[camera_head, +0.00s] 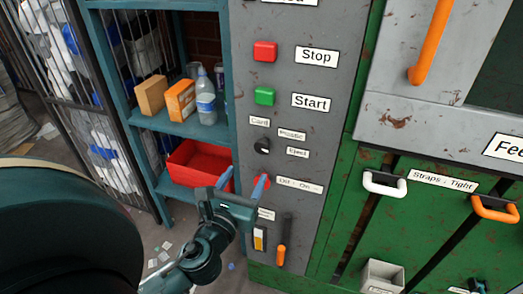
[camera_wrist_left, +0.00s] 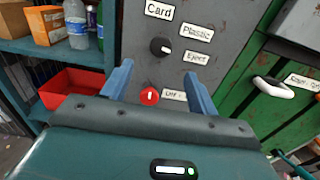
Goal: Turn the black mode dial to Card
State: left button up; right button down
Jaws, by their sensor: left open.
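The black mode dial (camera_head: 262,147) is on the grey control panel, with the labels Card (camera_head: 259,121), Plastic (camera_head: 291,134) and Eject (camera_head: 298,152) around its upper and right sides. In the left wrist view the dial (camera_wrist_left: 160,46) shows a white mark on its right part, towards Eject. My left gripper (camera_head: 243,182) is open and empty, below and left of the dial and apart from it. In the left wrist view its fingertips (camera_wrist_left: 157,70) frame the panel just below the dial. Only a small dark teal part shows at the lower right edge, possibly my right gripper.
A red knob (camera_wrist_left: 150,96) by an Off-On label sits below the dial, close to my left fingers. Red Stop (camera_head: 265,51) and green Start (camera_head: 264,96) buttons are above. An orange-handled lever (camera_head: 281,255) is below. A shelf with a red bin (camera_head: 199,165) stands left.

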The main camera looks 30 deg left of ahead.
aim_at(261, 149)
pick_arm(q)
jog(key=p+x, duration=0.1)
jog(key=x, duration=0.8)
jog(key=shift+w, duration=0.45)
jog(key=c, duration=1)
